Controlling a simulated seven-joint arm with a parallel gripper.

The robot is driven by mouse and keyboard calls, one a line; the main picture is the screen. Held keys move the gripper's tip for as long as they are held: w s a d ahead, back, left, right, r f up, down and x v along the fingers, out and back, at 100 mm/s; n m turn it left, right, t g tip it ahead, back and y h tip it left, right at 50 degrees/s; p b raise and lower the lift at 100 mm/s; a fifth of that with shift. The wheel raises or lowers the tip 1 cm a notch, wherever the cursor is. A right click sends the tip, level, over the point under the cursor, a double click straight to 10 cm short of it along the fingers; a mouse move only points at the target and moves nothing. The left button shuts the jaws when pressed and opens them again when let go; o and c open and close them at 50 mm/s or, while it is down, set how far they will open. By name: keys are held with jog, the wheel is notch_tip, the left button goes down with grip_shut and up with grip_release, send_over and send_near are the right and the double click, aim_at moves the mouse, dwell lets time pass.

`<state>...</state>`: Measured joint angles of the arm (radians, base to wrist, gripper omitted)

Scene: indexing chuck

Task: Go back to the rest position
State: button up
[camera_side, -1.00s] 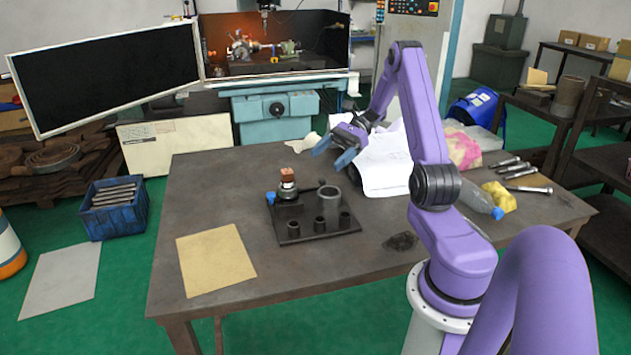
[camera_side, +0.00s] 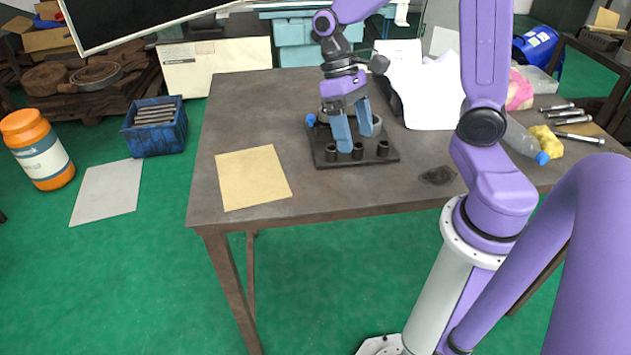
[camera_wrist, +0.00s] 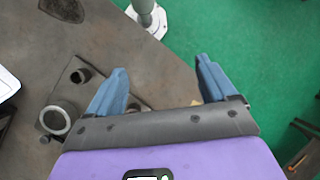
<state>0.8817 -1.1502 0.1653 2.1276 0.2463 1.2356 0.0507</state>
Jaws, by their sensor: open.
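My gripper (camera_side: 353,148) points down in the side view, its two blue fingers apart with nothing seen between them. It shows in front of or over the dark fixture plate (camera_side: 322,160) on the table, covering much of it. Small dark cups (camera_side: 382,149) stand along the plate's front. The chuck and the copper-coloured piece are hidden behind my gripper there. In the wrist view my gripper (camera_wrist: 160,74) is open and empty. The plate (camera_wrist: 68,88) lies at left there, partly behind one finger, with a grey ring-shaped tube (camera_wrist: 57,120) on it. Whether the fingers touch anything I cannot tell.
The table (camera_side: 260,110) has a tan sheet (camera_side: 252,178) at front left and white papers (camera_side: 430,95) behind right. A bottle (camera_side: 525,140), a yellow cloth (camera_side: 546,142) and metal rods (camera_side: 575,120) lie at right.

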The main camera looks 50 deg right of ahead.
jog(key=s+a+n+t+h, duration=0.1)
jog(key=s+a+n+t, duration=0.4)
jog(key=s+n, duration=0.6)
jog(key=shift+s+a+r+n, duration=0.15)
jog(key=shift+s+r+n, duration=0.15)
jog(key=shift+s, duration=0.35)
